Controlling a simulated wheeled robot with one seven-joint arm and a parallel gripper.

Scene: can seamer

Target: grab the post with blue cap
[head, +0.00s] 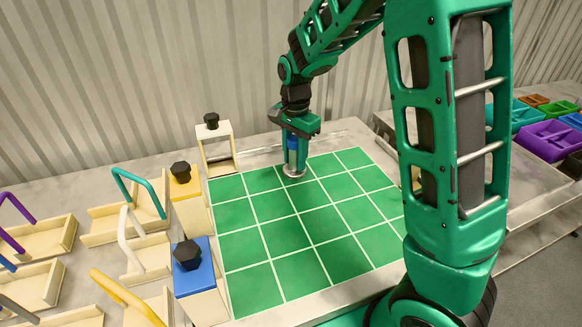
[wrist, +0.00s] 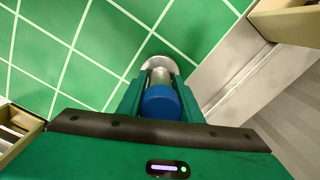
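The post with blue cap (head: 291,158) stands upright on a round silver base near the back edge of the green gridded mat (head: 303,240). In the wrist view the blue cap (wrist: 161,102) sits nearest the camera, with the silver shaft and base beyond it. My gripper (head: 297,143) points down over the post. Its two fingers (wrist: 161,88) lie on either side of the post, close to it. I cannot tell whether they touch it. The far side of the post is hidden.
A cream frame with black knob (head: 230,140) stands left of the post. Yellow-topped (head: 182,178) and blue-topped (head: 199,275) blocks line the mat's left edge. Wooden trays with coloured handles (head: 140,190) lie farther left. Coloured bins (head: 548,139) are at right. The mat is otherwise clear where visible.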

